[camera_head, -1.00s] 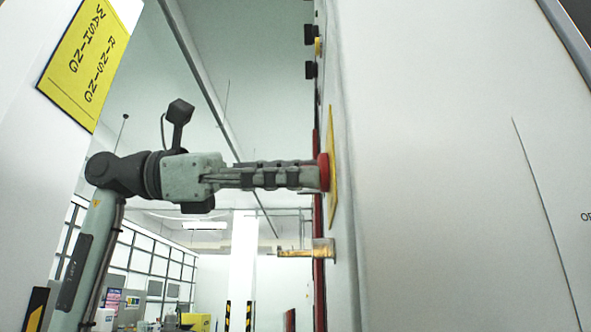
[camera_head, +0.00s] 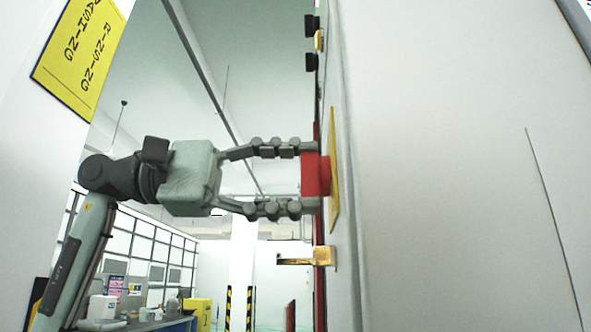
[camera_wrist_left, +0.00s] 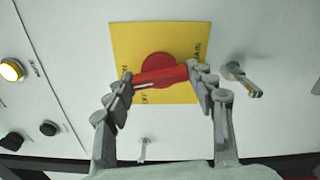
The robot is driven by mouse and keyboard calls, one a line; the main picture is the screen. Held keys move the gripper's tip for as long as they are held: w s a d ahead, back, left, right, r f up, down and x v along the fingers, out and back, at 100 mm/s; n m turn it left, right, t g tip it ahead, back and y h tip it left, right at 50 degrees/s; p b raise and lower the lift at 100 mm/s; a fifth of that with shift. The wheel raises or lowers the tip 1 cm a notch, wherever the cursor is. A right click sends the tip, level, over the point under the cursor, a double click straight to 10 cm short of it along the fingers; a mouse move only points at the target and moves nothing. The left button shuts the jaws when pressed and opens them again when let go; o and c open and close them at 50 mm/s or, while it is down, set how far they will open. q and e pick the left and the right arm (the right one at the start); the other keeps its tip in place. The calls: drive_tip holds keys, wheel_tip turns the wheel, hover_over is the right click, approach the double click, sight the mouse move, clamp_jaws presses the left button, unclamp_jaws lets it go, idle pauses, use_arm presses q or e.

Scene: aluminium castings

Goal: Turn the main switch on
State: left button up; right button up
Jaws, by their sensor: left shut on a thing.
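The main switch is a red rotary knob (camera_head: 315,175) on a yellow plate (camera_head: 333,172) fixed to a white cabinet. In the left wrist view the red knob (camera_wrist_left: 160,75) has a raised bar lying nearly level across its round base, slightly tilted. The yellow plate (camera_wrist_left: 190,35) carries partly hidden lettering around it. My left gripper (camera_head: 309,176) is shut on the knob, one finger at each side of it. In the wrist view its fingertips (camera_wrist_left: 160,78) sit at the two ends of the bar. My right gripper is not in view.
A metal handle (camera_head: 308,257) sticks out of the cabinet (camera_head: 430,170) below the switch. Dark knobs (camera_wrist_left: 47,129) and a lit yellow button (camera_wrist_left: 11,70) sit on the panel to the left in the wrist view. A yellow sign (camera_head: 80,55) hangs at upper left.

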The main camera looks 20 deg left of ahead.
use_arm(q)
drive_tip(key=shift+m, duration=1.1)
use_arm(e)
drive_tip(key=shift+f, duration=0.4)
use_arm(q)
drive_tip(key=o, duration=1.2)
drive_tip(key=shift+c, duration=0.2)
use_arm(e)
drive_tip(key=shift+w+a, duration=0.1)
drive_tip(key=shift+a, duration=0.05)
use_arm(q)
drive_tip(key=shift+a, duration=0.15)
drive_tip(key=v, duration=1.1)
drive_tip(key=shift+a, duration=0.35)
drive_tip(key=shift+s, duration=0.15)
